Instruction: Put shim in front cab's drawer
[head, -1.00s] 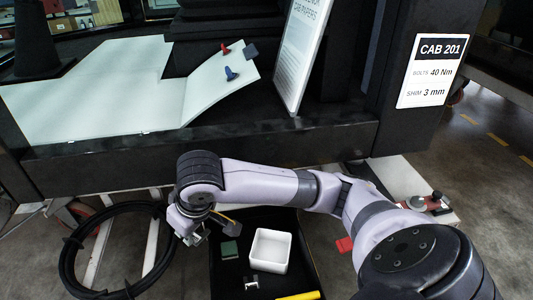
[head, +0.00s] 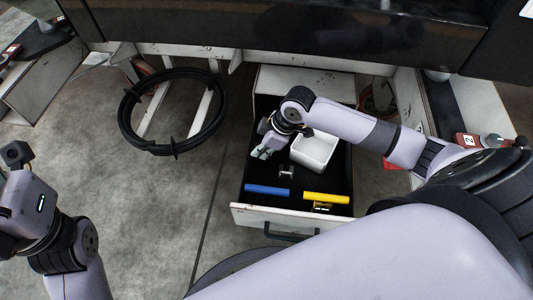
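The front cab's drawer (head: 262,211) is pulled out, its white front and dark handle facing me. My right gripper (head: 268,146) is over the drawer's left part, left of a white box. A small green piece (head: 258,154) shows right at its fingertips. I cannot tell whether that piece is held or lies in the drawer, or whether it is the shim. The fingers are too small to tell open from shut. Only part of my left gripper (head: 10,222) shows at the left edge, and its fingers are not clear.
The drawer also holds the white box (head: 314,150), a small metal bracket (head: 286,172), a blue bar (head: 267,190) and a yellow bar (head: 326,197). A black ring (head: 128,117) is left of the drawer. A red block numbered 2 (head: 467,140) is at right.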

